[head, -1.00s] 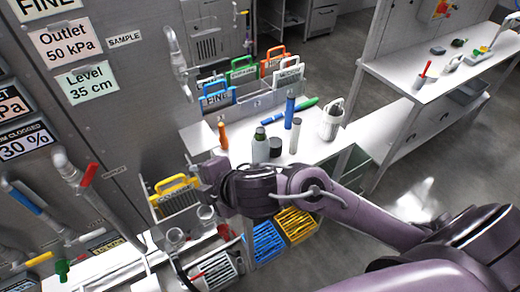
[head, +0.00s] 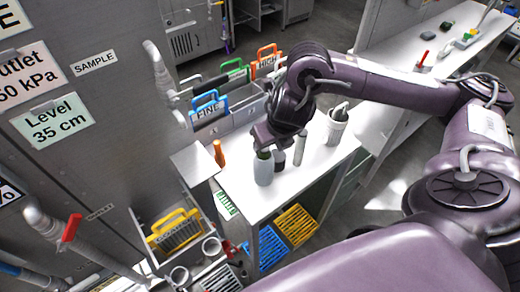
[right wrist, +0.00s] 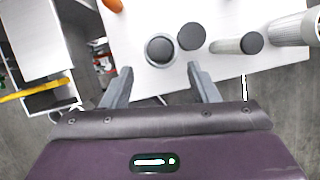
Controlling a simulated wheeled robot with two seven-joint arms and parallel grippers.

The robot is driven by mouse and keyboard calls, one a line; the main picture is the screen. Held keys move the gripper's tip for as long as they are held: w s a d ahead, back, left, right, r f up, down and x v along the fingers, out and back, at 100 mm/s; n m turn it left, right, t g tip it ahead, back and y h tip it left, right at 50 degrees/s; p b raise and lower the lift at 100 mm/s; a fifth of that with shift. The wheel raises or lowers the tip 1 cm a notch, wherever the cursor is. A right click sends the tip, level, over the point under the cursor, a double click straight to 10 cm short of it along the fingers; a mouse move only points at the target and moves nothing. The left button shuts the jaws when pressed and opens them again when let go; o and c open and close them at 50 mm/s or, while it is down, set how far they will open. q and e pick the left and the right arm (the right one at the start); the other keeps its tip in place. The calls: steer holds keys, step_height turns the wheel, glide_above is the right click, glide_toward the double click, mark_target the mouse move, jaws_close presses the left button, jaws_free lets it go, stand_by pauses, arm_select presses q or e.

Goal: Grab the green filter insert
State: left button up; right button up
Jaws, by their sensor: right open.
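The green filter insert shows its green handle (head: 233,67) in the head view, standing in the grey holder at the back of the bench; its lower part is mostly hidden behind the insert in front. My right gripper (head: 266,134) is over the bench, nearer than the holder, above the bottle and jar. In the right wrist view my right gripper (right wrist: 160,82) has its fingers apart with nothing between them. The green insert is not in that view. My left gripper is not in view.
A blue-handled FINE insert (head: 210,116) and an orange-handled HIGH insert (head: 267,60) share the holder. A grey-green bottle (head: 263,170), white cylinder (head: 300,150), white jug (head: 336,127) and orange bottle (head: 219,154) stand on the bench. A yellow-handled insert (head: 174,232) sits lower left.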

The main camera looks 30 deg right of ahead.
mark_target(266, 150)
steer(key=shift+d+f+p, duration=0.1)
steer(key=shift+f+p, duration=0.35)
steer(key=shift+f, duration=0.3)
steer(key=shift+w+f+p, duration=0.35)
steer(key=shift+w+f, duration=0.2)
steer(key=shift+f, duration=0.15)
steer(key=x, duration=0.2)
steer(key=shift+w+f, duration=0.2)
steer(key=shift+w, duration=0.15)
steer(key=shift+f, duration=0.2)
steer(key=shift+r, duration=0.1)
steer(key=shift+c, duration=0.6)
steer(key=c, duration=0.5)
steer(key=shift+c, duration=1.2)
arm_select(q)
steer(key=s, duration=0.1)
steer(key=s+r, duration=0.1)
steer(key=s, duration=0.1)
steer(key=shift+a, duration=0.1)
arm_select(e)
jaws_close()
